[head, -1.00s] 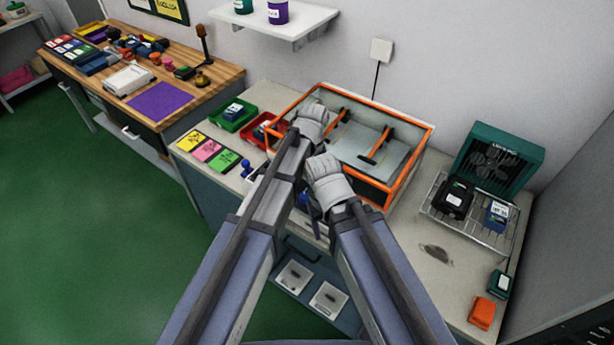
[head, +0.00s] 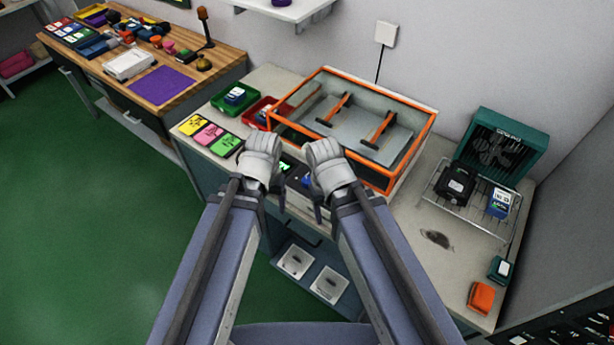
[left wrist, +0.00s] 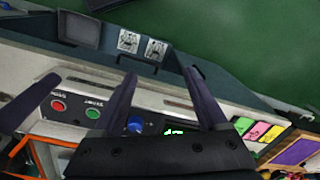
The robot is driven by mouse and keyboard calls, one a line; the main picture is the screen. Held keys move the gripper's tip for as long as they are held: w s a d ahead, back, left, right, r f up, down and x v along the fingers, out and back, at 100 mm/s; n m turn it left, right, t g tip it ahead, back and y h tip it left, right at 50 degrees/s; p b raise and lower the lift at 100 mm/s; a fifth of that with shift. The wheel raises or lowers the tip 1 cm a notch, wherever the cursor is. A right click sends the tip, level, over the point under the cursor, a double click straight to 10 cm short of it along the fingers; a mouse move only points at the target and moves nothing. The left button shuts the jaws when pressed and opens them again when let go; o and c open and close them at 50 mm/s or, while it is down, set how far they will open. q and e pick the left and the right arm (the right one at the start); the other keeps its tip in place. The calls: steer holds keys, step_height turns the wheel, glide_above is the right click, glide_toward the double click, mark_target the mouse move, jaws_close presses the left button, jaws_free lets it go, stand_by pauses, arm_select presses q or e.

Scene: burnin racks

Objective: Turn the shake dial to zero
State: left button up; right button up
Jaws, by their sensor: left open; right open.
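The blue shake dial (left wrist: 135,125) is on the front panel of the orange-framed shaker box (head: 425,135). It sits beside a lit green display (left wrist: 173,132) and also shows small between my grippers in the head view (head: 307,182). Its pointer setting is too small to read. My left gripper (left wrist: 160,75) is open and empty in front of the panel; the dial shows behind its fingers, apart from them as far as I can tell. My right gripper (head: 318,205) is open in front of the panel, to the right of the left gripper.
A red button (left wrist: 58,106) and a green button (left wrist: 92,113) are on the same panel. Coloured cards (head: 210,133) and red and green trays lie left of the box. A wire rack (head: 470,215) and fan unit stand right. The green floor is clear.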

arm_select(q)
steer(key=m, duration=1)
glide_toward(307, 179)
steer(key=shift+w+a+f+g+h, duration=0.1)
steer(key=shift+a+f+g+h, duration=0.25)
steer(key=shift+a, duration=0.4)
steer(key=shift+w+d, duration=0.1)
steer(key=shift+d, duration=0.3)
steer(key=shift+f, duration=0.15)
steer(key=f+b, duration=0.7)
steer(key=shift+s+d+f, duration=0.1)
steer(key=shift+s+f, duration=0.15)
steer(key=shift+f, duration=0.1)
